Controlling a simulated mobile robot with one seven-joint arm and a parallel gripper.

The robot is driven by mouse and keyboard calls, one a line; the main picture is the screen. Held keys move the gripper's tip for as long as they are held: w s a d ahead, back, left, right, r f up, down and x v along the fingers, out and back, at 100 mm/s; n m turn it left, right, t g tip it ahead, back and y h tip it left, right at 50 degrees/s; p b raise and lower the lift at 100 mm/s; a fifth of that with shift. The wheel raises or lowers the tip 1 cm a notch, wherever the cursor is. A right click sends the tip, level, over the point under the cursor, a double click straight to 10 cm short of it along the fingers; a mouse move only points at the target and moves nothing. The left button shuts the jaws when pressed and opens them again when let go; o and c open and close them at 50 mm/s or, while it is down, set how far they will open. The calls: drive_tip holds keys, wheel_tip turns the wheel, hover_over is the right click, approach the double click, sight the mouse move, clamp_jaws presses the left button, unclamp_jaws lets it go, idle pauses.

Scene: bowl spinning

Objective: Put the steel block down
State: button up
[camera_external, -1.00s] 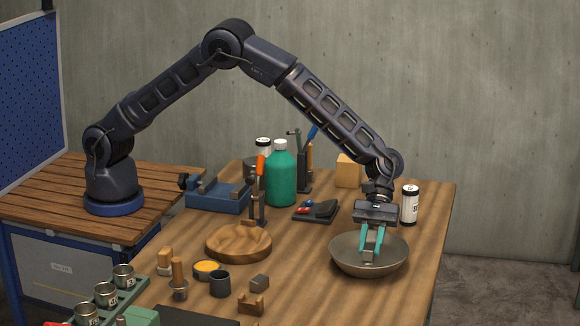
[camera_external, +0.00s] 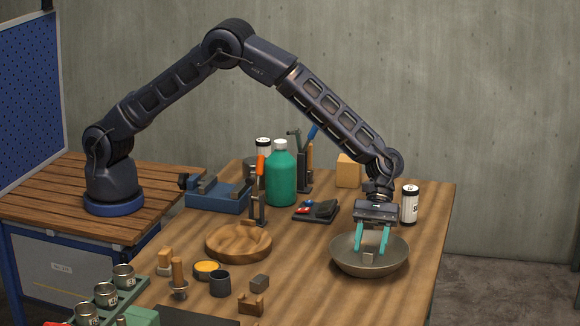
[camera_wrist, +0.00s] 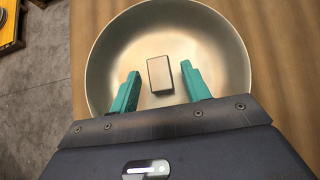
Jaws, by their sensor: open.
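The steel block (camera_external: 368,258) is a small grey block resting inside the metal bowl (camera_external: 340,262), near its middle. In the wrist view the block (camera_wrist: 160,75) lies on the floor of the bowl (camera_wrist: 105,60), between the teal fingertips and apart from both. My gripper (camera_external: 371,250) is open above the block, with its fingers reaching down inside the bowl's rim. The gripper also shows in the wrist view (camera_wrist: 160,85), with a gap on each side of the block.
A white canister (camera_external: 410,205) stands just behind the bowl. A black tray (camera_external: 317,212), a green bottle (camera_external: 281,175) and a blue vise (camera_external: 218,196) are further left. A round wooden board (camera_external: 238,243) lies left of the bowl. Bare tabletop separates the board and bowl.

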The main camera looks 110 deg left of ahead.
drive_tip(key=v, duration=1.1)
drive_tip(key=shift+s+a+r, duration=0.15)
drive_tip(key=shift+a+r, duration=0.05)
drive_tip(key=shift+r, duration=0.3)
drive_tip(key=s+a+r+m+y, duration=0.1)
drive_tip(key=s+a+r+m, duration=0.15)
drive_tip(key=s+r, duration=0.55)
drive_tip(key=s+a+r+m+t+y, duration=0.1)
drive_tip(key=s+r+m+y, duration=0.15)
drive_tip(key=s+r, duration=0.65)
drive_tip(key=s+a+r+m+y, duration=0.1)
drive_tip(key=s+r+m, duration=0.35)
drive_tip(key=s, duration=0.65)
drive_tip(key=s+a+m+t+y, duration=0.1)
drive_tip(key=s+a+m, duration=0.1)
drive_tip(key=s, duration=0.8)
drive_tip(key=s+a+f+m+t+y, duration=0.1)
drive_tip(key=s+a+m+y, duration=0.1)
drive_tip(key=s, duration=0.9)
drive_tip(key=s+a+m+t+y, duration=0.1)
drive_tip(key=s+m, duration=0.3)
drive_tip(key=s, duration=0.6)
drive_tip(key=shift+s+a+f+t, duration=0.15)
drive_tip(key=shift+a+f+t, duration=0.15)
drive_tip(key=shift+a, duration=0.2)
drive_tip(key=shift+m+y, duration=0.25)
